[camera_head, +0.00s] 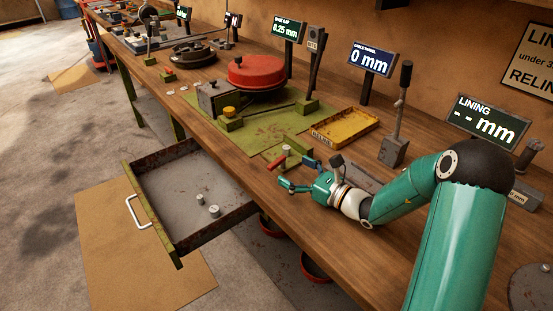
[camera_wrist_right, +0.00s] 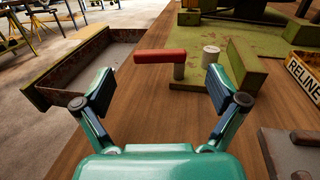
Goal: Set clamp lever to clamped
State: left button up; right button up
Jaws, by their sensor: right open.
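A lever with a red handle (camera_head: 276,163) on a short grey post, which looks like the clamp lever, stands at the front edge of the green mat. In the right wrist view its red handle (camera_wrist_right: 160,56) points left from the post (camera_wrist_right: 180,70). My right gripper (camera_head: 297,175) is open and empty just in front of it. In the wrist view the lever shows beyond and between the two fingertips (camera_wrist_right: 160,84), apart from both. A pale cylinder (camera_wrist_right: 211,55) stands just right of the post. My left gripper is not in view.
An open drawer (camera_head: 170,243) juts out at the left, with two small metal pieces inside. A yellow tray (camera_head: 345,127) and an upright black-handled lever (camera_head: 402,100) stand to the right. A red drum (camera_head: 256,70) sits farther back on the green mat (camera_head: 262,137).

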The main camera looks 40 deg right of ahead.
aim_at(279, 162)
jog(key=x, duration=0.6)
jog(key=shift+w+f+p, duration=0.1)
jog(key=shift+p, duration=0.3)
jog(key=c, duration=1.2)
jog(key=shift+o, duration=0.2)
jog(key=h+b, duration=0.1)
jog(key=m+h+b, duration=0.1)
jog(key=b, duration=0.1)
jog(key=shift+w+f+m, duration=0.15)
jog(key=shift+m, duration=0.15)
jog(key=shift+w+r+m+t+h+b, duration=0.15)
jog(key=shift+m+t+h+b, duration=0.3)
jog(key=shift+h, duration=0.45)
jog(key=o, duration=1.2)
jog(key=shift+c, duration=0.2)
